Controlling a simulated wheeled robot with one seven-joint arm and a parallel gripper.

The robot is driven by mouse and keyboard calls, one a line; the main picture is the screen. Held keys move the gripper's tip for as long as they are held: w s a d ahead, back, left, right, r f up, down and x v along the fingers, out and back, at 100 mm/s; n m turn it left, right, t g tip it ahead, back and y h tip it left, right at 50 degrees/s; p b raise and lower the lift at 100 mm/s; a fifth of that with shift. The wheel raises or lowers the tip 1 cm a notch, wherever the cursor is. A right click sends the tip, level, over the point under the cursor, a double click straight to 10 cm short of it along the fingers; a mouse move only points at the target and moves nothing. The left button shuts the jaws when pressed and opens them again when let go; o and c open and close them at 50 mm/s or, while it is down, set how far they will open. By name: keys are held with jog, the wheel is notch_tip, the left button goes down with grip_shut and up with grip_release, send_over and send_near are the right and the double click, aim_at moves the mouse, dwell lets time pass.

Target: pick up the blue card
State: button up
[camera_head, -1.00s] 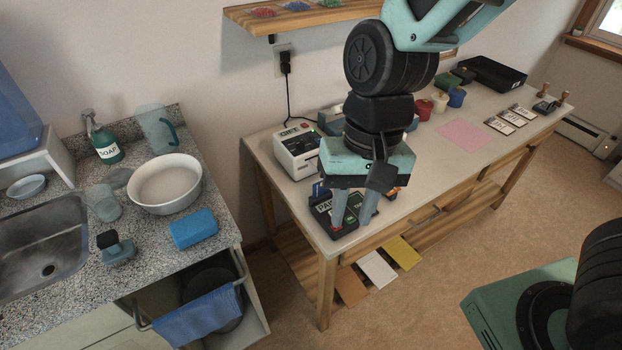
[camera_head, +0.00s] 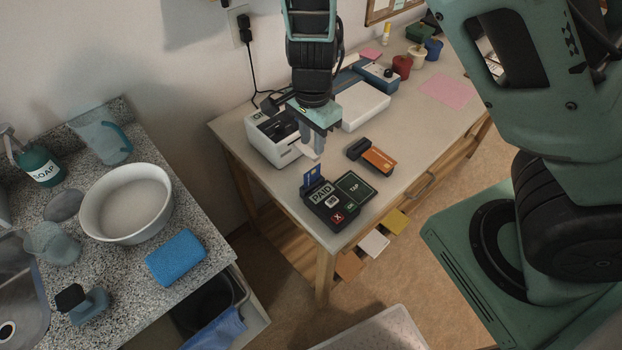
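The blue card (camera_head: 311,175) stands upright at the back of the dark card terminal (camera_head: 322,203), which has a PAID screen and a red X key. Its lower part is hidden by the terminal. My gripper (camera_head: 314,151) points down above and behind the card, near the white machine. The fingers overlap in this view, so their gap is unclear. The gripper appears apart from the card, and I see nothing held in it.
A dark block with an orange card (camera_head: 378,158) lies right of the terminal. The white machine (camera_head: 272,136) and a white-topped box (camera_head: 364,105) stand behind. Red and blue pots and a pink sheet (camera_head: 448,91) are farther right. A counter with a bowl (camera_head: 127,203) is at left.

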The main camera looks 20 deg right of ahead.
aim_at(312, 171)
notch_tip(312, 171, down, 11)
jog(key=shift+s+a+r+b, duration=0.1)
jog(key=shift+s+r+b, duration=0.1)
jog(key=shift+b, duration=0.35)
grip_shut()
